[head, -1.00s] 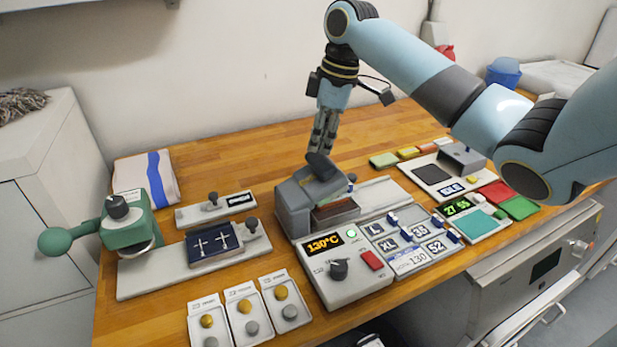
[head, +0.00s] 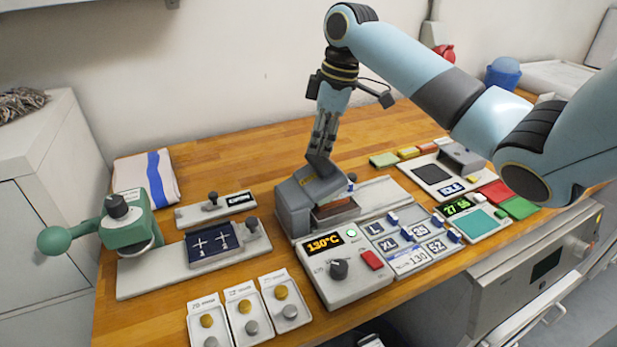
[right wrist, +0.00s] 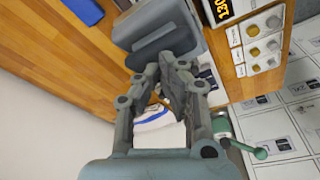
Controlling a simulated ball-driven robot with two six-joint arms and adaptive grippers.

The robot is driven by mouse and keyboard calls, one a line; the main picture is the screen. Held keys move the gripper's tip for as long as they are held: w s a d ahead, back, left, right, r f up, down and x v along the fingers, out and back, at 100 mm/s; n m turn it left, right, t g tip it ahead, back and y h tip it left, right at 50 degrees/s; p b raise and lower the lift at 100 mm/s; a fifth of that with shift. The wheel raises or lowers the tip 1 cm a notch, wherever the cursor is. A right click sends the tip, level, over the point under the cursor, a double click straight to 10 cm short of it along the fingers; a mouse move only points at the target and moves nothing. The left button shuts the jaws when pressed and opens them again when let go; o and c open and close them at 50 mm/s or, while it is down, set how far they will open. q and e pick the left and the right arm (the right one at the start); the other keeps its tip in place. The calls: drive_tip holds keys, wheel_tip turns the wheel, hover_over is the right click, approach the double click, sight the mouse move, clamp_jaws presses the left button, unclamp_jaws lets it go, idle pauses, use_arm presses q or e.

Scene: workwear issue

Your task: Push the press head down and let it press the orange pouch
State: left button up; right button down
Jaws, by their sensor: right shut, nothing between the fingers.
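The heat press (head: 292,212) stands at the middle of the bench, with its grey press head (head: 318,187) low and tilted over its bed. A brownish-orange flat piece (head: 338,210) shows in the gap under the head; shade and the head partly hide it, so I cannot be sure it is the orange pouch. My right gripper (head: 318,158) points down, shut and empty, with its fingertips at the top of the press head. The right wrist view shows the fingers (right wrist: 173,66) against the grey head (right wrist: 158,38). My left gripper is not in view.
A control box (head: 342,275) reading 130°C stands in front of the press, with labelled size tiles (head: 412,240) to its right. A green clamp-like device (head: 130,222) stands at the left. Several coloured pieces (head: 408,153) lie behind right. Bare wood is free behind the press.

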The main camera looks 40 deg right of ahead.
sight(328, 159)
drive_tip(key=shift+f, duration=0.3)
drive_tip(key=shift+s+d+f, duration=0.2)
drive_tip(key=shift+d+f, duration=0.3)
drive_tip(key=shift+f, duration=0.15)
drive_tip(key=shift+d+f, duration=0.1)
drive_tip(key=shift+s+d+f, duration=0.1)
drive_tip(key=shift+d+f, duration=0.05)
drive_tip(key=shift+f, duration=0.1)
idle(0.4)
drive_tip(key=shift+s+d+f+b, duration=0.1)
drive_tip(key=shift+d+f+b, duration=0.25)
drive_tip(key=shift+f, duration=0.25)
